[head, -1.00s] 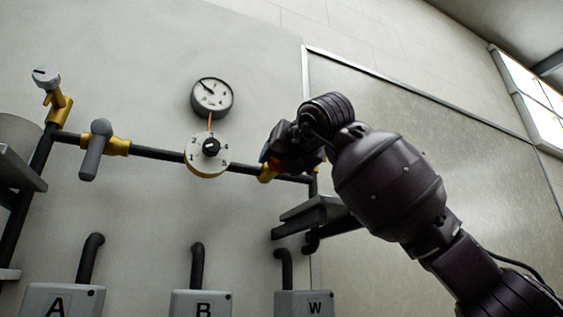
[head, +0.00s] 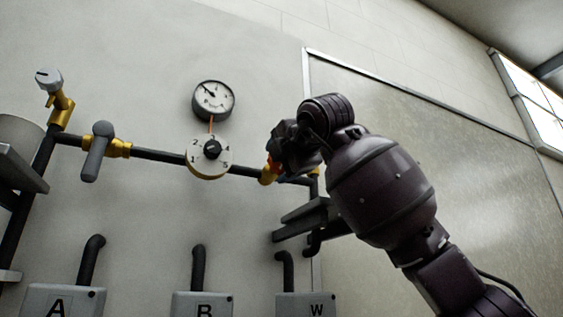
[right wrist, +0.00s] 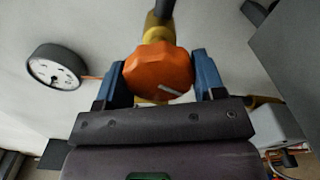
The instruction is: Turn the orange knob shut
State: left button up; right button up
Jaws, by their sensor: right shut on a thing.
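The orange knob (right wrist: 155,72) fills the gap between the two blue fingers of my right gripper (right wrist: 158,82) in the right wrist view. It is faceted, with a short white line on its face, and sits on a brass valve body (right wrist: 158,32). In the head view my right gripper (head: 278,158) is at the right end of the pipe run, with only a sliver of the orange knob visible beside it. The gripper hides most of the knob there. My right gripper is shut on the knob. My left gripper is not in view.
A pressure gauge (head: 213,99) and a numbered dial (head: 208,160) are near the pipe's middle. A grey lever (head: 97,152) and a white-capped valve (head: 50,80) are further left. Boxes A (head: 62,301), B (head: 203,305) and W (head: 307,305) stand below. A dark shelf (head: 305,216) is under my right gripper.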

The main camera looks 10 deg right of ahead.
jog(key=m, duration=0.5)
jog(key=shift+w+a+f+m, duration=0.1)
jog(key=shift+f+m, duration=0.05)
jog(key=shift+m, duration=3.25)
jog(key=o, duration=0.9)
jog(key=shift+r, duration=0.2)
jog(key=s, duration=0.3)
jog(key=s+d, duration=0.1)
jog(key=s, duration=0.3)
jog(key=s+d, duration=0.1)
jog(key=s, duration=0.2)
jog(key=shift+s+d+b, duration=0.15)
jog(key=shift+s+b, duration=0.25)
